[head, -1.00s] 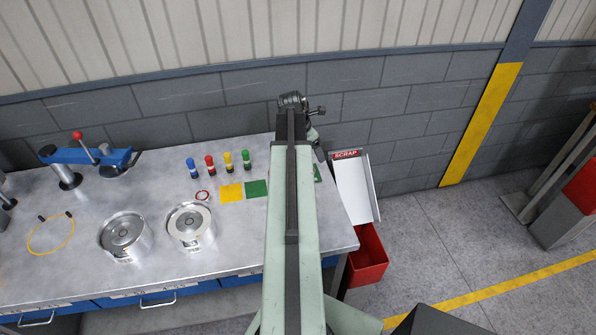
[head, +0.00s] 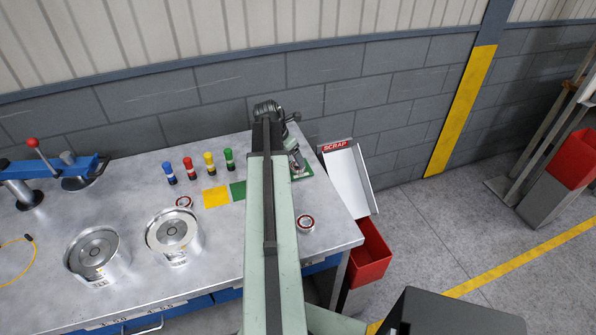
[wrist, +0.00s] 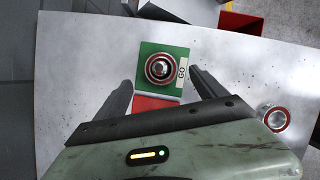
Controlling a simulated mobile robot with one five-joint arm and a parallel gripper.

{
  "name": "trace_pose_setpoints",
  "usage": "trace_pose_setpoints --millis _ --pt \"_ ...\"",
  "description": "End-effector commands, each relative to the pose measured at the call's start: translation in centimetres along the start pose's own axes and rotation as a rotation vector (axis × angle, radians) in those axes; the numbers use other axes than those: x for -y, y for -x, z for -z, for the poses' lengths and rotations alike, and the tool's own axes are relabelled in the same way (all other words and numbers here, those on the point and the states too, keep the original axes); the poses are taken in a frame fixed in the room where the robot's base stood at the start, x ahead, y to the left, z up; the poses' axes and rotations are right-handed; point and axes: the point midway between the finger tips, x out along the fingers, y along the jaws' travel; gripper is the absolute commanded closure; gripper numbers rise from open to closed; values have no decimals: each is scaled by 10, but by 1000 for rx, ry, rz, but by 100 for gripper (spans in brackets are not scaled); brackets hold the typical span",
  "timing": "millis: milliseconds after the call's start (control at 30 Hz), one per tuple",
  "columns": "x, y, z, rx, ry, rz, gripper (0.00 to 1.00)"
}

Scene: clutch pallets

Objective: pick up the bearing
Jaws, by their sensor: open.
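A bearing with a red ring (wrist: 161,69) sits around a shiny metal post on a green plate marked GO (wrist: 181,56) in the wrist view. My gripper (wrist: 160,76) is open and empty, with a finger on either side of the near part of this plate. I cannot tell its height above the bearing. A second red-ringed bearing (wrist: 277,118) lies on the bench to the right; it also shows in the head view (head: 306,223). A third (head: 184,202) lies left of the yellow square. In the head view my arm partly hides the GO plate (head: 302,172).
Several coloured plugs (head: 209,163) stand at the back of the bench. Two metal round housings (head: 172,231) and a blue clamp press (head: 60,167) are at left. A red plate (wrist: 156,102) adjoins the GO plate. The scrap chute (head: 350,180) and red bin (head: 371,252) are off the right edge.

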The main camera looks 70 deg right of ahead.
Motion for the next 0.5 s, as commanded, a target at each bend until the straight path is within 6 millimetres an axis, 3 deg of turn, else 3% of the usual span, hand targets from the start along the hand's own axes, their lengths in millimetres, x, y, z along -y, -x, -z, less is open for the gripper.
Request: trace_pose_setpoints --millis 133,367,500 --pt "0 -11 1 0 -1 0 19" --pt "1 -50 4 0 -2 1 19" --pt "1 -53 2 0 -1 1 19"
